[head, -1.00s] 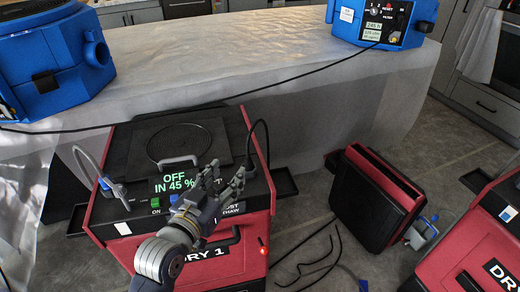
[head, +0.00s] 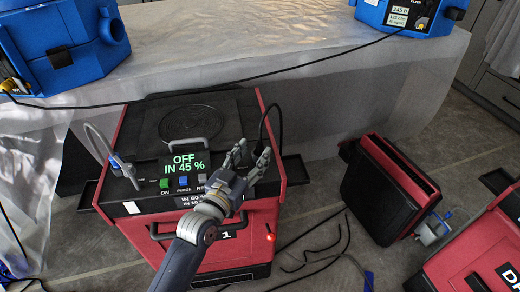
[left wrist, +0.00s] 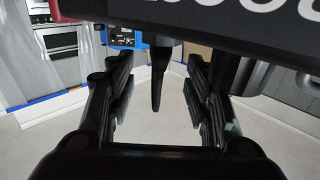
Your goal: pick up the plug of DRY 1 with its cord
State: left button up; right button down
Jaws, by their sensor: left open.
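The dryer DRY 1 (head: 222,106) is a red and black machine with a green display reading "OFF IN 45 %". A black cord (head: 264,122) loops up at the right of its top and comes down close to my left gripper (head: 251,152). The left gripper is open at the right front of the panel. In the left wrist view its fingers (left wrist: 160,100) stand apart, with a dark tapered piece (left wrist: 157,78) hanging between them. I cannot tell if this piece is the plug. My arm hides part of the "DRY 1" label. My right gripper is not in view.
A sheet-covered block (head: 250,40) stands behind, with blue machines (head: 60,50) on it and a long cord across. A tipped red and black unit (head: 385,188) and another red dryer (head: 480,250) are at right. Black cords (head: 318,258) lie on the floor.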

aim_at(258, 148)
pick_arm(q)
jog(key=x, duration=0.4)
jog(key=shift+w+d, duration=0.1)
jog(key=shift+w, duration=0.1)
grip_shut()
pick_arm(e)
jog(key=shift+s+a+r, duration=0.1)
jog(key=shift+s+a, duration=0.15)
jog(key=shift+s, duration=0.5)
